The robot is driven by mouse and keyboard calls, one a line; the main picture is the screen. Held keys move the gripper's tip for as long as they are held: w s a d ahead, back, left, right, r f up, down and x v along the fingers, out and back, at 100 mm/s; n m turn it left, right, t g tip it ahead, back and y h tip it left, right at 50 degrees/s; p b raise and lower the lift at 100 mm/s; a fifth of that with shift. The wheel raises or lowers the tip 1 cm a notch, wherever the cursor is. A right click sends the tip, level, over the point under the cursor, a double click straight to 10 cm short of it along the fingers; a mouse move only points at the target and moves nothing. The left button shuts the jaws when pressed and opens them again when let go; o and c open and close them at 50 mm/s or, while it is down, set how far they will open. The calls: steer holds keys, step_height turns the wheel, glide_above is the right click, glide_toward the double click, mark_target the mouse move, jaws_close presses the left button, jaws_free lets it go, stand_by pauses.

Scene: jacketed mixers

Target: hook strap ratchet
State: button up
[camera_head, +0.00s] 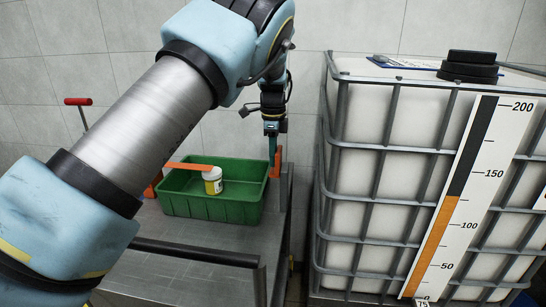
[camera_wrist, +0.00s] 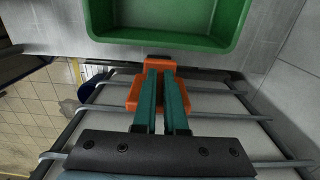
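My gripper (camera_head: 271,142) points down at the right end of the green bin. In the wrist view its two teal fingers (camera_wrist: 161,80) lie close together with a narrow gap. They appear closed on an orange piece (camera_wrist: 133,96), which looks like the strap ratchet and shows past both fingers. In the head view this orange piece (camera_head: 275,166) stands upright beside the bin's right edge. A flat orange strap (camera_head: 188,166) reaches over the left part of the bin, from another orange part (camera_head: 151,187) at its left side. I cannot tell whether the ratchet is hooked.
The green bin (camera_head: 212,210) sits on a grey metal bench (camera_head: 180,240) and holds a white jar with a yellow label (camera_head: 213,182). A caged white tank (camera_head: 365,180) stands close on the right. A dark rail (camera_head: 195,252) runs along the bench front.

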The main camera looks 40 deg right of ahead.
mark_target(273, 170)
steer(key=o, duration=1.4)
step_height(273, 170, up, 11)
steer(key=b, duration=0.2)
steer(key=shift+b, duration=0.3)
steer(key=shift+f, duration=0.1)
